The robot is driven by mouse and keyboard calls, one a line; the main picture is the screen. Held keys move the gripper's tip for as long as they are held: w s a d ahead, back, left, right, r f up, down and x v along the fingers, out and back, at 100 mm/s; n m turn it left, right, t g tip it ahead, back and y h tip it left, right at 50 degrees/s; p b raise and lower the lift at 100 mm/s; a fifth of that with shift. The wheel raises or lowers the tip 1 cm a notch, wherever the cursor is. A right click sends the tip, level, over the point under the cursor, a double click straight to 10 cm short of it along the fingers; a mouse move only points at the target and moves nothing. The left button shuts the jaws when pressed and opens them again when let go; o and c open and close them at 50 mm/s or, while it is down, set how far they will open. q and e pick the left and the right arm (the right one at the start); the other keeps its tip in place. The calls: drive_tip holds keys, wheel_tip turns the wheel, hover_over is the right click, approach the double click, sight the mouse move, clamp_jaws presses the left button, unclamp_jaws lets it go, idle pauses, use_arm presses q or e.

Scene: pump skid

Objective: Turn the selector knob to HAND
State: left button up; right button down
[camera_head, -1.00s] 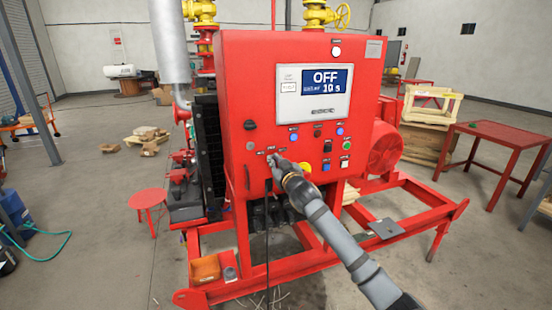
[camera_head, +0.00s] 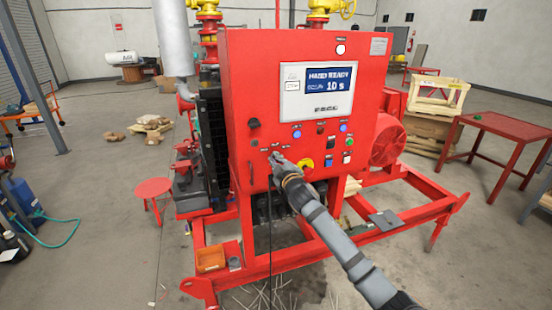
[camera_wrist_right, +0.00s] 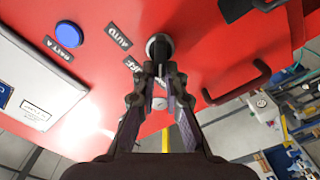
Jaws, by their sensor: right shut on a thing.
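The selector knob (camera_wrist_right: 160,44) is a dark round knob with a metal rim on the red panel (camera_head: 244,82), near the top middle of the right wrist view. My right gripper (camera_wrist_right: 161,70) is shut on it, fingertips together at the knob. In the head view the right gripper (camera_head: 277,160) reaches the panel's lower left and hides the knob. An AUTO label (camera_wrist_right: 118,36) lies left of the knob; a second label beside it is partly covered by a finger. The panel screen (camera_head: 331,80) reads HAND READY and 10 s. My left gripper is not in view.
A black handle (camera_wrist_right: 236,84) sits right of the knob. A blue button (camera_wrist_right: 69,36) labelled BATT A is on the left. A yellow-ringed red button (camera_head: 307,165) is close right of the gripper in the head view. A red table (camera_head: 505,126) stands at the right.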

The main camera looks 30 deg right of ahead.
drive_tip(key=shift+f, duration=0.15)
drive_tip(key=c, duration=1.4)
unclamp_jaws()
drive_tip(key=shift+d, duration=0.15)
drive_tip(key=shift+s, duration=0.15)
drive_tip(key=v, duration=1.1)
drive_tip(key=shift+s+a, duration=0.25)
